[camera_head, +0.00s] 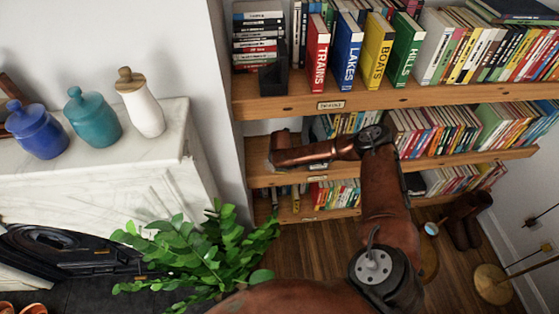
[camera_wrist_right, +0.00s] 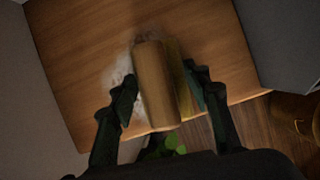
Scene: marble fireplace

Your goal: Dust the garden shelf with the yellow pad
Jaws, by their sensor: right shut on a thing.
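In the right wrist view my right gripper (camera_wrist_right: 160,82) is shut on a block with a tan wooden face (camera_wrist_right: 156,95) and a yellow layer along its right side, which I take as the yellow pad. The pad is over a bare wooden shelf board (camera_wrist_right: 75,65); I cannot tell if it touches. A pale dust patch (camera_wrist_right: 117,78) shows on the board around the pad, partly hidden by it. In the head view my right arm reaches in front of the middle shelf (camera_head: 262,176), and its gripper is hidden. The shelf labels are too small to read surely. My left gripper is out of view.
The top shelf (camera_head: 290,103) holds upright books, among them a red one (camera_head: 317,52) and a yellow one (camera_head: 376,50). More books stand right of my arm. A leafy plant (camera_head: 205,255) stands below left, beside a marble mantel (camera_head: 165,155) with three jars. Boots (camera_head: 467,220) stand at right.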

